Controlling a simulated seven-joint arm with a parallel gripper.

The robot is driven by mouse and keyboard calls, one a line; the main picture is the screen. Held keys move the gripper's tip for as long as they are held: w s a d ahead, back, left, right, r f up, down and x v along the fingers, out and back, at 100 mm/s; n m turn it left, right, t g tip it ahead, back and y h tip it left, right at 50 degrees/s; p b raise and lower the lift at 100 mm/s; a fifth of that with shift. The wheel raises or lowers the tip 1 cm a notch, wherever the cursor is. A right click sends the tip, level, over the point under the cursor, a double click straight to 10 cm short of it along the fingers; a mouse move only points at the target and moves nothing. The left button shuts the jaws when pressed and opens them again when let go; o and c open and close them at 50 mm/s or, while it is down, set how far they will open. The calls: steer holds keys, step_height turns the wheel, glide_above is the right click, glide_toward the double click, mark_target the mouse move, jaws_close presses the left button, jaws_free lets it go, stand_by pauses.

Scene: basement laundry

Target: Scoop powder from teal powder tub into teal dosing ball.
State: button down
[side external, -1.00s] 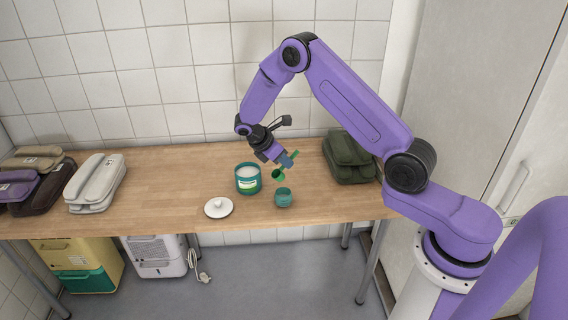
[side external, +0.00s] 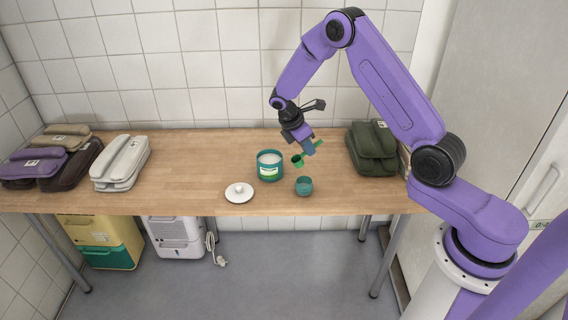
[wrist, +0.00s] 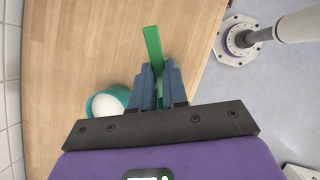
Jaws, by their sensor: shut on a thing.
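The teal powder tub (side external: 270,170) stands open on the table, with white powder inside. The teal dosing ball (side external: 304,187) stands in front of it and to the right. My gripper (side external: 309,148) is shut on the handle of a green scoop (side external: 297,161) and holds it above the table, right of the tub and behind the dosing ball. The scoop's contents cannot be made out. In the wrist view the fingers (wrist: 159,80) pinch the green handle (wrist: 152,45), and a teal rim with white powder (wrist: 108,104) shows at left, partly hidden by my gripper.
A white round lid (side external: 239,194) lies front-left of the tub. Dark green folded bundles (side external: 374,150) lie to the right. Pale (side external: 120,163) and purple-brown bundles (side external: 45,160) lie at the far left. The wooden table (side external: 195,165) is clear between.

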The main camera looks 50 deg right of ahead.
mark_target(274, 150)
steer(key=w+n+t, duration=0.1)
steer(key=w+n, duration=0.2)
steer(key=w, duration=0.2)
steer(key=w+d+f+n+t, duration=0.1)
steer(key=w+n, duration=0.2)
steer(key=w, duration=0.3)
steer(key=w+d+n+t+y, duration=0.1)
steer(key=w+n, duration=0.2)
steer(key=w, duration=0.2)
steer(key=shift+w+f, duration=0.3)
steer(key=shift+f, duration=0.1)
steer(key=shift+s+a+f+t+h, duration=0.1)
steer(key=shift+a+f+t+h, duration=0.2)
steer(key=shift+f, duration=0.8)
steer(key=shift+s+a+f+t+h, duration=0.2)
steer(key=shift+f+h, duration=0.25)
steer(key=shift+f, duration=0.7)
steer(key=shift+s+a+f+t+h, duration=0.1)
steer(key=shift+f+t+h, duration=0.25)
steer(key=shift+f, duration=0.85)
steer(key=shift+a, duration=0.1)
step_height(274, 150, up, 7)
